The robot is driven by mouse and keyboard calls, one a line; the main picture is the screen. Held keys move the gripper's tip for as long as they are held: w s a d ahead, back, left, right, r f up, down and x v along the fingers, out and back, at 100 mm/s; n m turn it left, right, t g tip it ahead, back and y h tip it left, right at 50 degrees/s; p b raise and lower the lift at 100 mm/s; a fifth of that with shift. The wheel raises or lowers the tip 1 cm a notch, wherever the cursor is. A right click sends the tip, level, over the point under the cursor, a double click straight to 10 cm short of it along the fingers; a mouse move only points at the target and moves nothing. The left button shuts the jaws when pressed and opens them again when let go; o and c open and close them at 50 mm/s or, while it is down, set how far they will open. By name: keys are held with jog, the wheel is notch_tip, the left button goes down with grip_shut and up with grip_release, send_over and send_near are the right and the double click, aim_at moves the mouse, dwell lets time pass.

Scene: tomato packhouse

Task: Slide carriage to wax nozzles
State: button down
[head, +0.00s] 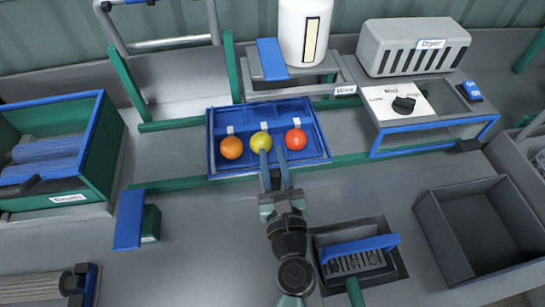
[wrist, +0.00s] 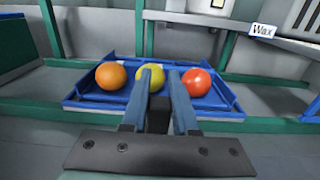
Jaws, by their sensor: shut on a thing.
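The blue carriage (head: 316,120) is a shallow tray with an orange tomato (head: 232,148), a yellow tomato (head: 261,141) and a red tomato (head: 296,139) in a row, each by a white tag. It sits between green rails. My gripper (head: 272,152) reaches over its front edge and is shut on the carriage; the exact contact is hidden. In the wrist view, the fingers (wrist: 165,78) stand between the yellow and red tomatoes, the left one covering part of the yellow. The wax station, with a white tank (head: 305,30) and a "Wax" label (head: 345,90), stands behind and right. I cannot make out its nozzles.
A dryer (head: 412,48) and a dial panel (head: 400,103) stand at the back right.

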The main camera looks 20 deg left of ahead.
dwell(0.9)
jog(key=w+d, duration=0.1)
jog(key=d, duration=0.1)
jog(key=w+d, duration=0.2)
jog(key=d, duration=0.1)
jog(key=w+d, duration=0.2)
jog(key=shift+d, duration=0.3)
jog(key=c, duration=0.7)
grip_release()
jog(key=shift+a, duration=0.1)
notch_tip(320, 180, up, 10)
jog(key=p, duration=0.3)
